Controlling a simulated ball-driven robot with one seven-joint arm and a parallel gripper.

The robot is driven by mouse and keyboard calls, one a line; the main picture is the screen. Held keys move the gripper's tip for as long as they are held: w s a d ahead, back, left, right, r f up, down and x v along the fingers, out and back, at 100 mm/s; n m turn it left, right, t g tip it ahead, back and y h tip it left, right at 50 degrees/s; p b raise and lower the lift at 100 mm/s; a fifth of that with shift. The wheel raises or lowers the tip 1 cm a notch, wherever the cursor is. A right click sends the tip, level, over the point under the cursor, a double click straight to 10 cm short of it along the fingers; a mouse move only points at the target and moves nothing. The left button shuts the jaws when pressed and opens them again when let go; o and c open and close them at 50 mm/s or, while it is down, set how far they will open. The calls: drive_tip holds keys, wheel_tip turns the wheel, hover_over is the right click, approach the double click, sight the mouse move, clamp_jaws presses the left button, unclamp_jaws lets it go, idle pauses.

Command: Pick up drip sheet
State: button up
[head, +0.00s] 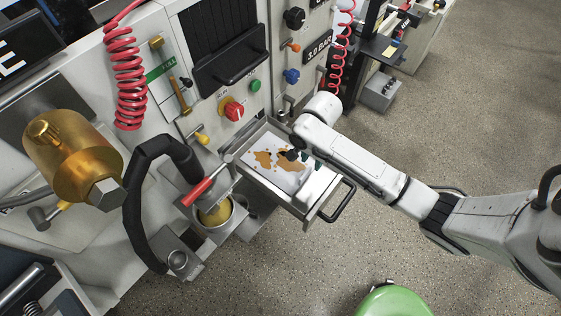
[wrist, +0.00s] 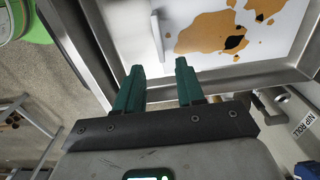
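The drip sheet (head: 264,158) is a white sheet with orange-brown and dark stains. It lies flat in an open metal drawer (head: 318,190) in the head view. In the wrist view the stained sheet (wrist: 215,35) is ahead of my fingers, and a thin pale upright tab (wrist: 157,38) stands at its left part. My gripper (head: 299,156) is over the right side of the drawer, partly hidden by my arm in the head view. In the wrist view my gripper (wrist: 159,67) has two green fingers apart with nothing between them. The tab is just beyond the fingertips, seemingly not touched.
The drawer has a black front handle (head: 340,202). A metal cup (head: 220,214) with amber contents, under a red handle (head: 203,187), stands left of the drawer. The machine panel with knobs rises behind. A green round object (head: 394,301) is at the bottom.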

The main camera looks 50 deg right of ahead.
sight(309, 168)
drive_tip(key=shift+w+a+f, duration=0.1)
drive_tip(key=shift+a+f, duration=0.05)
drive_tip(key=shift+f, duration=3.05)
clamp_jaws()
